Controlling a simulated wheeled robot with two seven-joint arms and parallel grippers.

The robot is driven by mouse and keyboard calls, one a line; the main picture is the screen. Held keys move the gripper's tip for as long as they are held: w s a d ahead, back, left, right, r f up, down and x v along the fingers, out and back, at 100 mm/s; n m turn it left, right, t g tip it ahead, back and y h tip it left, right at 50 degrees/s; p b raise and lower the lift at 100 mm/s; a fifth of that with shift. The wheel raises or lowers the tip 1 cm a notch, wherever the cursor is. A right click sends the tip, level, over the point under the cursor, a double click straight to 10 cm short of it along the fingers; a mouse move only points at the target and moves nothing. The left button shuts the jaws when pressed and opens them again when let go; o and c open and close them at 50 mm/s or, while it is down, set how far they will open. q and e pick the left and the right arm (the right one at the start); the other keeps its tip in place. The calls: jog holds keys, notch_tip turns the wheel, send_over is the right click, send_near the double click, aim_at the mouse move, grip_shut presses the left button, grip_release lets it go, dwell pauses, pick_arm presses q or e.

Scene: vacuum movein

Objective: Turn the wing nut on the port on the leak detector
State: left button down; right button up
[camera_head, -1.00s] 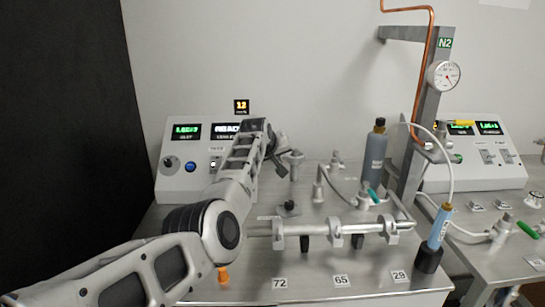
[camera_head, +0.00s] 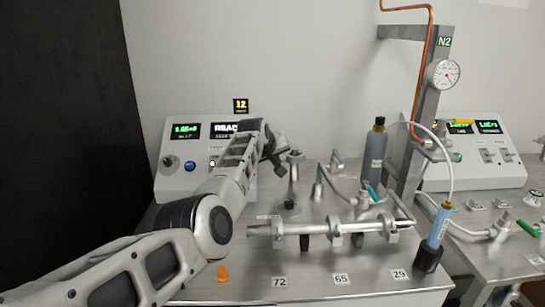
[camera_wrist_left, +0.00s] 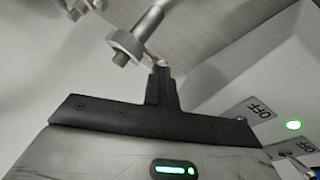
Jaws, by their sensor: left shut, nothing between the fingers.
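The leak detector (camera_head: 178,152) is the pale console with green and white readouts at the back left in the head view. Its port (camera_head: 294,160) appears as a short metal fitting just right of my left gripper (camera_head: 280,168). In the left wrist view, a round clamp (camera_wrist_left: 126,43) sits on a metal tube, with a small knob-like part (camera_wrist_left: 120,58), perhaps the wing nut, at its lower edge. My left gripper's dark fingers (camera_wrist_left: 160,72) are shut and empty, just right of and below that clamp. Contact cannot be told. My right gripper is not in view.
A horizontal metal pipe (camera_head: 320,229) on supports crosses the bench front. A grey-blue bottle (camera_head: 375,158), a post with a gauge (camera_head: 444,74) and a small blue bottle (camera_head: 438,225) stand to the right. An orange cone (camera_head: 222,273) stands near my left arm.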

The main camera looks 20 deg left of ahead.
pick_arm(q)
jog(key=shift+s+a+f+n+h, duration=0.1)
jog(key=shift+f+n+h, duration=0.2)
jog(key=shift+h, duration=0.1)
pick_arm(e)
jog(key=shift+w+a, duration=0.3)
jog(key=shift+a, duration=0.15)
pick_arm(q)
jog(key=shift+f+t+h+b, duration=0.1)
jog(key=shift+t+h+b, duration=0.3)
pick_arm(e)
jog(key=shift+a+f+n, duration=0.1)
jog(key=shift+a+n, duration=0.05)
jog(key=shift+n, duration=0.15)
